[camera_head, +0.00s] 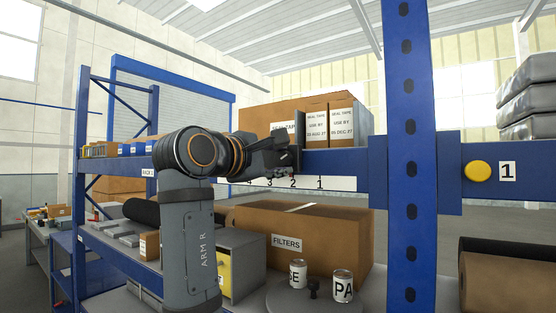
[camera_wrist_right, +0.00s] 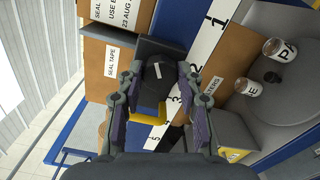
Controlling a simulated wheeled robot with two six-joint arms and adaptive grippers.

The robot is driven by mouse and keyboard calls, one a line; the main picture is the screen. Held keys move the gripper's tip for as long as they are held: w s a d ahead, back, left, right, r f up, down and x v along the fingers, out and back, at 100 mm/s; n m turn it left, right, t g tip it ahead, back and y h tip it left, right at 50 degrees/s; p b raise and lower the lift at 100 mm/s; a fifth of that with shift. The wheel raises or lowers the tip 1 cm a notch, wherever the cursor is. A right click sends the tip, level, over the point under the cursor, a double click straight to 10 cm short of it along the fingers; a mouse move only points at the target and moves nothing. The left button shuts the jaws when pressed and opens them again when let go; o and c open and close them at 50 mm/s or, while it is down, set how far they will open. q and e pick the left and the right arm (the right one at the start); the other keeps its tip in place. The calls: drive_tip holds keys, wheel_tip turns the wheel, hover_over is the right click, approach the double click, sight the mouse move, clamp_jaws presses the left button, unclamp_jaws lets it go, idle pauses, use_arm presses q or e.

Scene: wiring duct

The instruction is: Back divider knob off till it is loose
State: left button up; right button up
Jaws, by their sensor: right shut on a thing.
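The divider knob (camera_wrist_right: 153,88) is black and round with a white mark on its face, in the right wrist view. My right gripper (camera_wrist_right: 158,74) is shut on it, with a purple-padded finger on each side. In the head view my right gripper (camera_head: 283,160) is at the shelf's front beam, left of the upright, and hides the knob there. My left gripper is not in view.
Seal tape boxes (camera_head: 316,123) stand on the shelf behind the strip. A blue upright (camera_head: 408,230) rises to the right of the gripper. Below are a filters box (camera_head: 330,235) and a round grey stand with two labelled cans (camera_head: 343,285).

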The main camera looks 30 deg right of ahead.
drive_tip(key=shift+n, duration=0.4)
drive_tip(key=o, duration=1.2)
drive_tip(key=shift+d, duration=0.1)
drive_tip(key=shift+c, duration=0.2)
drive_tip(key=shift+r, duration=0.1)
drive_tip(key=r, duration=0.4)
drive_tip(key=d+r, duration=0.1)
drive_tip(key=r, duration=0.1)
drive_tip(key=shift+w+r, duration=0.15)
drive_tip(key=shift+w, duration=0.1)
drive_tip(key=shift+a+r, duration=0.2)
drive_tip(key=shift+r, duration=0.65)
drive_tip(key=shift+a+r, duration=0.2)
drive_tip(key=shift+r, duration=0.6)
